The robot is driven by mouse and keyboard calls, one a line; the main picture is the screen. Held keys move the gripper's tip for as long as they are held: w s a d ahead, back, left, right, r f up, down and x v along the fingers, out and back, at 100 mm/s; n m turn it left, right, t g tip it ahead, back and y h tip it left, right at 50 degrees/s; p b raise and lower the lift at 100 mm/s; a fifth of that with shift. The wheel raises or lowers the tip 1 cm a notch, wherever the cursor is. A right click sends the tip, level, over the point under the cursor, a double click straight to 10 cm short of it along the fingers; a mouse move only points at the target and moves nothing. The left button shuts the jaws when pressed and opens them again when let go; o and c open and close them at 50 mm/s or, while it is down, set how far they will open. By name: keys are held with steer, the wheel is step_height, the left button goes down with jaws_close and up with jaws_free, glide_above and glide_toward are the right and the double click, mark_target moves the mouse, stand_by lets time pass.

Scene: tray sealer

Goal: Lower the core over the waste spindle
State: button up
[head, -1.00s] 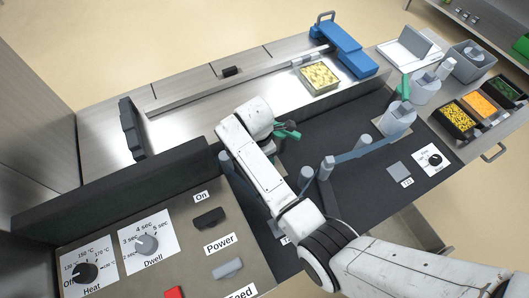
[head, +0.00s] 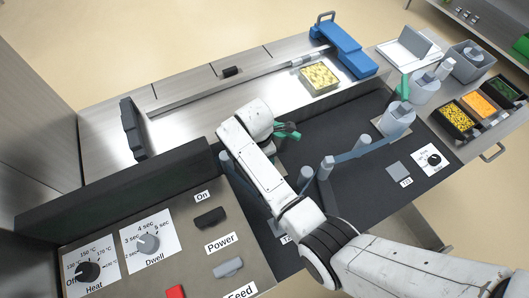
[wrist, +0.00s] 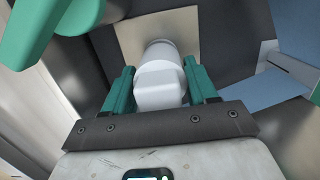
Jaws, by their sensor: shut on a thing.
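My gripper (wrist: 161,92) is shut on a pale grey core (wrist: 160,95), which sits between its two green fingers in the wrist view. The core has a blocky near part and a rounded far end. A beige plate (wrist: 190,28) lies behind it. In the head view my wrist covers most of this spot, and a green part (head: 288,131) shows just to its right. I cannot tell the waste spindle apart from the held core, nor whether the core is around it or above it.
A large green part (wrist: 35,25) is close by at the wrist view's upper left. Blue film (head: 365,149) runs past grey posts (head: 326,167) to the film roll (head: 397,119). A filled tray (head: 319,78) lies behind. The control panel (head: 188,262) is at front left.

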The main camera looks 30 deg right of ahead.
steer(key=o, duration=1.2)
steer(key=shift+c, duration=0.2)
steer(key=shift+c, duration=0.4)
steer(key=shift+c, duration=1.2)
steer(key=shift+r+p, duration=1.4)
steer(key=shift+r, duration=2.1)
